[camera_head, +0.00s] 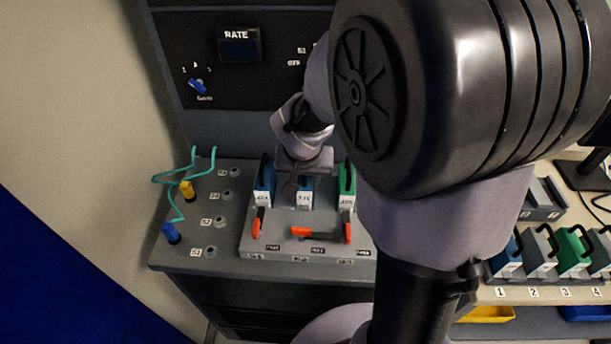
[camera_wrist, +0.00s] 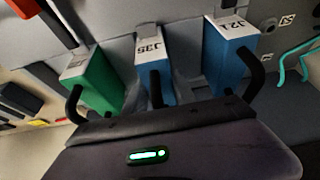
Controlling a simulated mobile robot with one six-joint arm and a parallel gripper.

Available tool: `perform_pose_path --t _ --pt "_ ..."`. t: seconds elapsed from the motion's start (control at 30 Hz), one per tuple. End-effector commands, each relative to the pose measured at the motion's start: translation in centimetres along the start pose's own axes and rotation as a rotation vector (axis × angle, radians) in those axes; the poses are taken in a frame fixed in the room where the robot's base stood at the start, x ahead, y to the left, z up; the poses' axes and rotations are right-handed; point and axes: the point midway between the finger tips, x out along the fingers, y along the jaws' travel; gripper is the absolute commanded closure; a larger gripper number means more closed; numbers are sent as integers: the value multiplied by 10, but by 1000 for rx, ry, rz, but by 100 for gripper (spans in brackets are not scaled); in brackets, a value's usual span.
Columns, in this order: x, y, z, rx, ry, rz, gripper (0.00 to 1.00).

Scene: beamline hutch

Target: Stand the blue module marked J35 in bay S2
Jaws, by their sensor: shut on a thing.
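The blue module marked J35 (camera_wrist: 150,62) is in the middle of the three-bay rack (camera_head: 285,243), between two other modules. In the head view the same blue module (camera_head: 304,200) stands upright directly below my gripper (camera_head: 302,178). My gripper is shut on its dark handle, which shows in the wrist view (camera_wrist: 155,92); the fingertips are mostly hidden. I cannot tell whether the module is fully seated. A second blue module (camera_head: 263,190) stands to the left and a green module (camera_head: 347,187) to the right. The bay labels are too small to read surely.
Orange levers (camera_head: 258,224) sit in front of the rack; one lies across the middle. Teal cables with yellow (camera_head: 187,190) and blue (camera_head: 170,233) plugs are at left. Several modules (camera_head: 540,252) stand in numbered places on the right bench. The RATE panel (camera_head: 238,45) rises behind.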

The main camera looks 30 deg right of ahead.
Motion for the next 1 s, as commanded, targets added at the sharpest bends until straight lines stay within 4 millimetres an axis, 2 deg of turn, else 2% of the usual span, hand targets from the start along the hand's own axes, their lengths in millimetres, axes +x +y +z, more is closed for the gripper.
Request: perform_pose_path --t 0.4,0.43,0.53,0.87,1.0 --pt "3 0 1 0 1 0 100" --pt "3 0 1 0 1 0 64" --pt "3 0 1 0 1 0 45" --pt "1 0 1 0 0 0 43" --pt "-25 0 -1 -1 3 -1 43"
